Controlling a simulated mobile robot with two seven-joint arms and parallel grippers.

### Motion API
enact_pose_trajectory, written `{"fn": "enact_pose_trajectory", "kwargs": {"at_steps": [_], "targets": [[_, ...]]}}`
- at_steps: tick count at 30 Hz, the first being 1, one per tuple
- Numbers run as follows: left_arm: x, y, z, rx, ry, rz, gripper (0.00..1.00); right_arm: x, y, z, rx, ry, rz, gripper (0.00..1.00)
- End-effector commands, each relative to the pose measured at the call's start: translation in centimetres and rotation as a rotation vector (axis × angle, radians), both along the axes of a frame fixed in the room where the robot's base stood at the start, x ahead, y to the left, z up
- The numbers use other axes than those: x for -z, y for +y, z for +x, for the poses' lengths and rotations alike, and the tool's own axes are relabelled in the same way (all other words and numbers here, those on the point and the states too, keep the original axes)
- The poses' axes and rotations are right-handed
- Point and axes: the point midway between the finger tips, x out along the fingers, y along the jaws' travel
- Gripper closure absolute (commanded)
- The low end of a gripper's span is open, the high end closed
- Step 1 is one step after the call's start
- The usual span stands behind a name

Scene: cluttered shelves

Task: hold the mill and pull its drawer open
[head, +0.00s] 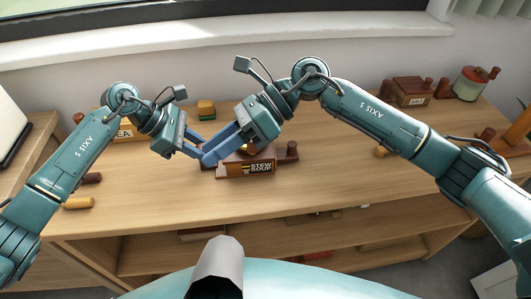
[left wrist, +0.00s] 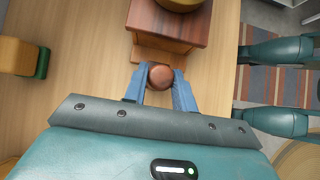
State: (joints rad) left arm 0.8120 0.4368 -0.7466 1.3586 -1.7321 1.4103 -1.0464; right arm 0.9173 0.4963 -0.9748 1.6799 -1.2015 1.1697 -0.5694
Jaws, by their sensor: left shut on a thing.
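The mill (head: 235,169) is a brown wooden box standing near the table's front edge, with a lettered dark label on its near side. Its reddish-brown top (left wrist: 168,18) and a brass-coloured round part show in the left wrist view. My left gripper (left wrist: 160,85) is shut on the round brown drawer knob (left wrist: 160,76), with one blue finger on each side. In the head view my left gripper (head: 202,147) is left of the mill. My right gripper (head: 208,160) reaches over the mill from the right and hides part of it; its grip is unclear. No drawer gap is discernible.
A yellow-and-green block (head: 206,110) stands behind the mill. A brown box (head: 408,93) and a jar (head: 470,84) stand at the back right. A dark brown knobbed piece (head: 291,151) is just right of the mill.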

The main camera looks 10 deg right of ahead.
Motion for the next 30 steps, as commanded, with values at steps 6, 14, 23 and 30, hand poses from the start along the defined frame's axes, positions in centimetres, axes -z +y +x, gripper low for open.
{"fn": "enact_pose_trajectory", "kwargs": {"at_steps": [6, 14, 23, 30], "targets": [[0.0, 0.0, 0.0, -0.001, 0.000, 0.001, 1.00, -0.5, -7.9, 6.7, -0.077, -0.345, -0.452, 0.64], [0.0, 0.0, 0.0, -0.001, 0.000, 0.001, 1.00, -4.0, -15.8, 11.3, -0.079, -0.506, -0.802, 0.64], [0.1, 0.0, 0.0, 0.000, 0.000, 0.000, 1.00, -4.4, -19.4, 12.7, -0.117, -0.549, -0.994, 0.64], [0.0, 0.0, 0.0, -0.001, -0.001, 0.000, 1.00, 1.3, -17.1, 11.3, -0.253, -0.542, -0.996, 0.64]]}}
